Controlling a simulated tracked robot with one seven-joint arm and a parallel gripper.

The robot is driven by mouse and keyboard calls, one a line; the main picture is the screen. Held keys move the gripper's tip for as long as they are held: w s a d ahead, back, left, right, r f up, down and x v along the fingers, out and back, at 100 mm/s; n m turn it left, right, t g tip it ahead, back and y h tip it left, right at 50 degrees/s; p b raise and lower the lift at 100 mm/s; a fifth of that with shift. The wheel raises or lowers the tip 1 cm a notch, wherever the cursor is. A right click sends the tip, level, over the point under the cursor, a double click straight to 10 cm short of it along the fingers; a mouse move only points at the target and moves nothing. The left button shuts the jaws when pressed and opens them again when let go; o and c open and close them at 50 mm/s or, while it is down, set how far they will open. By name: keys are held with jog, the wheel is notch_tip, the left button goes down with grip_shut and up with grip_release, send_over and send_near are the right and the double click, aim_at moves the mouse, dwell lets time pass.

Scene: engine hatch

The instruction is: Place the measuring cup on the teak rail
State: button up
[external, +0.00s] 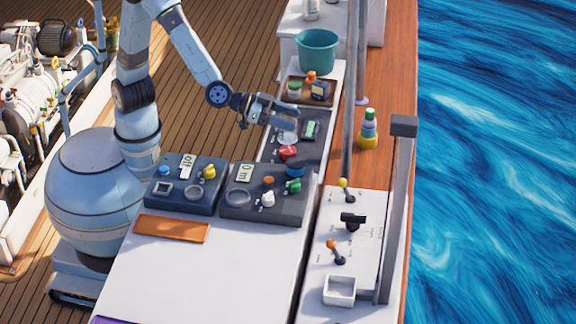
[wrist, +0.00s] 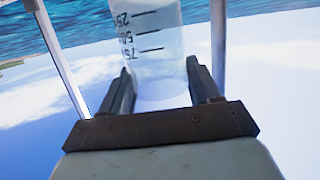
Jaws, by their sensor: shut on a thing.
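The measuring cup (wrist: 155,45) is clear, with dark graduation marks, and sits between the two fingers of my gripper (wrist: 160,78) in the wrist view. My gripper (external: 288,113) is shut on it. In the external view the cup (external: 287,136) shows faintly just under the fingers, over the dark panel behind the front trays; I cannot tell whether it touches the panel. The teak rail (external: 388,120) is the orange-brown wooden strip along the right, beside the water, to the right of my gripper.
A grey post (external: 350,110) stands between my gripper and the rail. A teal bucket (external: 317,50) is behind. Dark trays (external: 268,210) with knobs are in front. The rail's stretch behind the stacked object looks clear.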

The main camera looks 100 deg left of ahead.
jog(key=w+a+n+g+y, duration=0.1)
jog(key=w+a+n+y, duration=0.15)
jog(key=a, duration=0.65)
jog(key=w+a+n+g+y, duration=0.1)
jog(key=a+n+y, duration=0.25)
jog(key=a, duration=0.65)
jog(key=w+a+n+g+y, duration=0.1)
jog(key=w+a+n+y, duration=0.15)
jog(key=a, duration=0.65)
notch_tip(320, 180, down, 18)
jog(key=shift+m+y, duration=0.35)
jog(key=shift+w+a+f, duration=0.1)
jog(key=shift+w+f, duration=3.2)
jog(key=shift+w, duration=0.15)
jog(key=shift+w+a+f, duration=0.1)
jog(key=shift+w+f, duration=3.15)
jog(key=shift+w, duration=0.2)
jog(key=shift+f, duration=0.1)
jog(key=o, duration=1.1)
